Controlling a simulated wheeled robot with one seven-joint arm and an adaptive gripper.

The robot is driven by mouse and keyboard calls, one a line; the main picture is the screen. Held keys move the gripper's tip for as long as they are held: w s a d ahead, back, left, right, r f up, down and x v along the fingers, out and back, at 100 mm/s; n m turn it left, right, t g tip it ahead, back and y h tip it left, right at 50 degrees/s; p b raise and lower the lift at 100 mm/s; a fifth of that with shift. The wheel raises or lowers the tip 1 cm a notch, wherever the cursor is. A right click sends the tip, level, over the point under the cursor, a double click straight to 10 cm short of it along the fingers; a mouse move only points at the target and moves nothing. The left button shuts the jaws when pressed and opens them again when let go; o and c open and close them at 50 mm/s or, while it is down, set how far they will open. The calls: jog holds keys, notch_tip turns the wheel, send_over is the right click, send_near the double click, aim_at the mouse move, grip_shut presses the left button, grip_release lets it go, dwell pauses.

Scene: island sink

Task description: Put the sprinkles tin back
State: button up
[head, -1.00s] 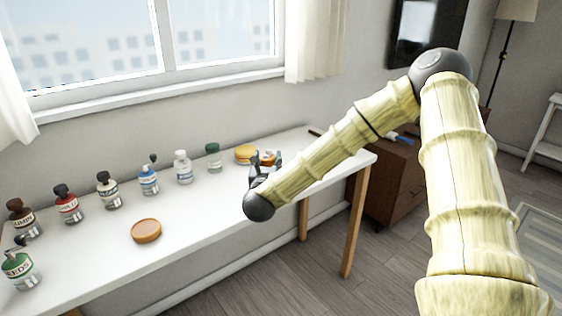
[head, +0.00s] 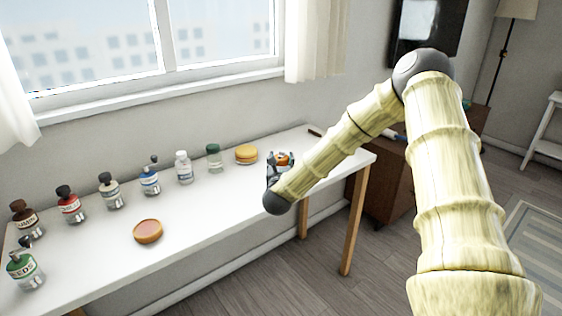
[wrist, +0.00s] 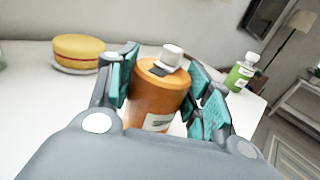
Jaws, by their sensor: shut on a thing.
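An orange tin (wrist: 157,96) with a white cap and a pale label sits between the fingers of my gripper (wrist: 163,98) in the wrist view. My gripper is shut on it. Its label is too small to read, so I cannot confirm it is the sprinkles tin. In the head view the orange tin (head: 282,159) shows just beyond my gripper (head: 281,163), near the right end of the white table (head: 215,205). I cannot tell whether its base touches the table.
Several labelled bottles, including a blue-labelled one (head: 149,181), line the table's back. A yellow round cake-like thing (head: 246,154) stands left of my gripper. A round dish (head: 148,232) lies at the front. A green bottle (wrist: 240,77) shows at right. The table's middle is clear.

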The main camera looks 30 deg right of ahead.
jog(key=shift+f, duration=0.15)
jog(key=o, duration=1.1)
jog(key=shift+r, duration=0.2)
jog(key=shift+s+a+f, duration=0.15)
jog(key=shift+s+a, duration=0.05)
jog(key=shift+s, duration=0.1)
jog(key=b+v, duration=0.1)
jog(key=v, duration=1)
jog(key=shift+s+a+b, duration=0.1)
jog(key=shift+s+b, duration=0.05)
jog(key=shift+b, duration=0.25)
